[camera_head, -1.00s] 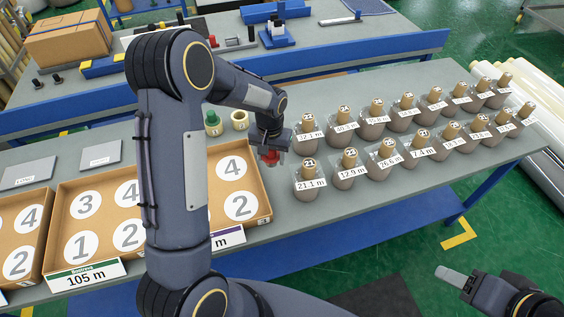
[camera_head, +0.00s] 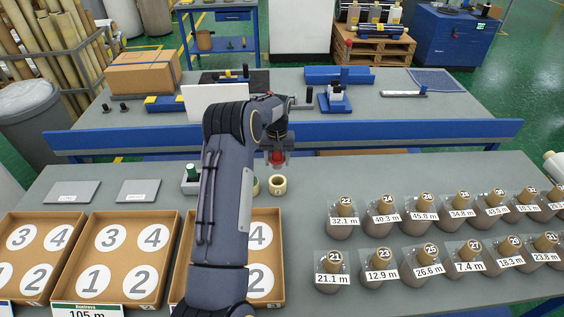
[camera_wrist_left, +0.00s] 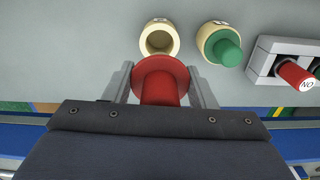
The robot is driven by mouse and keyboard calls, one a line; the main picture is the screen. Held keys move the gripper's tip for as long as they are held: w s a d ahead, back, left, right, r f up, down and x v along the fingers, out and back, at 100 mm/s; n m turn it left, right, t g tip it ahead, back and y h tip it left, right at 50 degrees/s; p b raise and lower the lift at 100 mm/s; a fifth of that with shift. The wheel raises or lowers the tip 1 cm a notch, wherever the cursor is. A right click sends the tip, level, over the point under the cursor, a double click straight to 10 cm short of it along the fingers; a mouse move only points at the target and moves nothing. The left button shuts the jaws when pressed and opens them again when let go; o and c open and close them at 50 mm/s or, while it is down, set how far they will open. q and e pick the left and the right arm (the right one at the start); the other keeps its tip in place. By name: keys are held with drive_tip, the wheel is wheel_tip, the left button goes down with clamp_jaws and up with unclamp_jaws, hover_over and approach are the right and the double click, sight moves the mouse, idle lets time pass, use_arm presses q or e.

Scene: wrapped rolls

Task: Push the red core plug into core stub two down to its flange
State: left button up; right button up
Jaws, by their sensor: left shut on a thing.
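My left gripper (camera_head: 276,161) is shut on the red core plug (camera_head: 277,156), above the table's far side. In the left wrist view the plug (camera_wrist_left: 160,78) sits between the fingers, its wide flange visible. An open cream core stub (camera_head: 277,185) stands just below it in the head view. In the wrist view this stub (camera_wrist_left: 159,38) shows an empty bore, apart from the plug. A second stub (camera_wrist_left: 218,42) holds a green plug (camera_wrist_left: 228,52); my arm partly hides it in the head view. The stub numbers are unreadable. My right gripper is out of view.
A grey gauge block (camera_wrist_left: 280,58) with a red pin marked NO stands beside the green-plugged stub. Boxes with numbered circles (camera_head: 125,255) lie at the left. Several labelled wrapped rolls (camera_head: 380,265) stand at the right. A blue rail (camera_head: 400,131) runs behind.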

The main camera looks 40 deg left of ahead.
use_arm(q)
drive_tip(key=shift+f, duration=0.15)
drive_tip(key=shift+f+b, duration=0.2)
drive_tip(key=shift+b, duration=0.2)
drive_tip(key=shift+f+b, duration=1.75)
drive_tip(key=shift+f, duration=0.8)
drive_tip(key=shift+b, duration=0.3)
drive_tip(key=shift+f, duration=0.15)
drive_tip(key=shift+f+b, duration=0.35)
drive_tip(key=shift+f+b, duration=0.4)
drive_tip(key=shift+f, duration=0.2)
